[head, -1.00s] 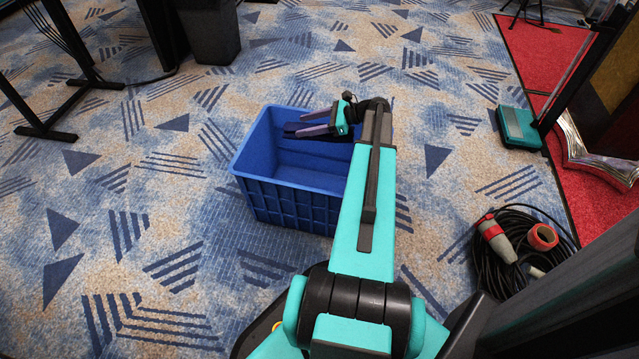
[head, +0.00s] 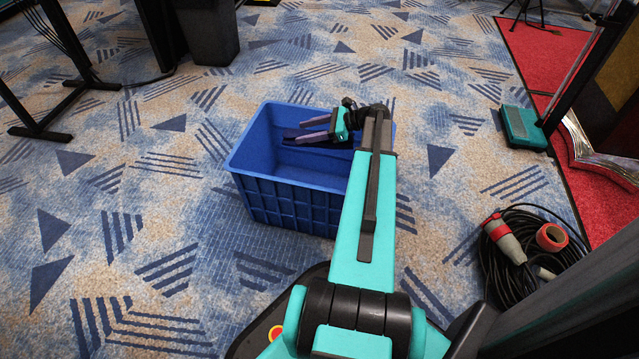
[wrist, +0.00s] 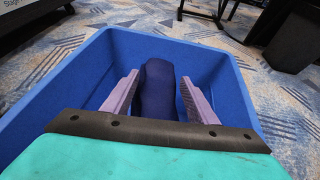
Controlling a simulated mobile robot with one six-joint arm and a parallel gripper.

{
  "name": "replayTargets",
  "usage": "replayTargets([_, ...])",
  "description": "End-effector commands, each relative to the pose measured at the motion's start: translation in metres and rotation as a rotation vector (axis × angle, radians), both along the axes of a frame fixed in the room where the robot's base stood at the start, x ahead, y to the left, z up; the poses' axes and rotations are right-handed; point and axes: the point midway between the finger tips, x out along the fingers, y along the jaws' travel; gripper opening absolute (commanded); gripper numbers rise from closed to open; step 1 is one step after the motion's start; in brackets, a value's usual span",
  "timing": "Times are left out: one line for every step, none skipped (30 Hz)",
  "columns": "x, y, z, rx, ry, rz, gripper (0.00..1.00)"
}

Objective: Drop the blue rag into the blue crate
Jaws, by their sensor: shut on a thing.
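The blue crate (head: 290,206) stands open on the carpet in front of me in the head view. In the wrist view its blue wall (wrist: 62,86) surrounds my gripper on the far side and both sides. My gripper (head: 303,131) is over the crate's opening, its fingers pointing left. It is shut on the dark blue rag (wrist: 157,88), which sits between the two purple-grey fingers. In the head view the rag (head: 293,134) shows as a small dark piece at the fingertips. The crate's floor is mostly hidden by my arm and the wall.
A coil of black cable (head: 520,262) with red connectors lies on the right. A teal box (head: 522,127) sits beside the red carpet. A dark bin (head: 208,32) stands behind the crate. The carpet left of the crate is clear.

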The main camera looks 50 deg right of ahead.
Motion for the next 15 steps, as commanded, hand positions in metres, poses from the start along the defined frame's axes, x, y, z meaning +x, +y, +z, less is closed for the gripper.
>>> replayTargets([0.0001,0.0001,-0.0008,0.0,0.0,0.0,0.29])
replayTargets([0.0001,0.0001,-0.0008,0.0,0.0,0.0,0.29])
replayTargets([0.0001,0.0001,-0.0007,0.0,0.0,0.0,0.29])
replayTargets([0.0001,0.0001,-0.0007,0.0,0.0,0.0,0.29])
replayTargets([0.0001,0.0,-0.0006,0.0,0.0,0.0,0.29])
replayTargets([0.0001,0.0001,-0.0004,0.0,0.0,0.0,0.29])
replayTargets([0.0001,0.0001,-0.0004,0.0,0.0,0.0,0.29])
replayTargets([0.0001,0.0001,-0.0004,0.0,0.0,0.0,0.29])
replayTargets([0.0001,0.0001,-0.0004,0.0,0.0,0.0,0.29])
replayTargets([0.0001,0.0001,-0.0004,0.0,0.0,0.0,0.29])
replayTargets([0.0001,0.0001,-0.0004,0.0,0.0,0.0,0.56])
replayTargets([0.0001,0.0001,-0.0004,0.0,0.0,0.0,0.63])
replayTargets([0.0001,0.0001,-0.0004,0.0,0.0,0.0,0.68])
replayTargets([0.0001,0.0001,-0.0004,0.0,0.0,0.0,0.73])
replayTargets([0.0001,0.0001,-0.0005,0.0,0.0,0.0,0.75])
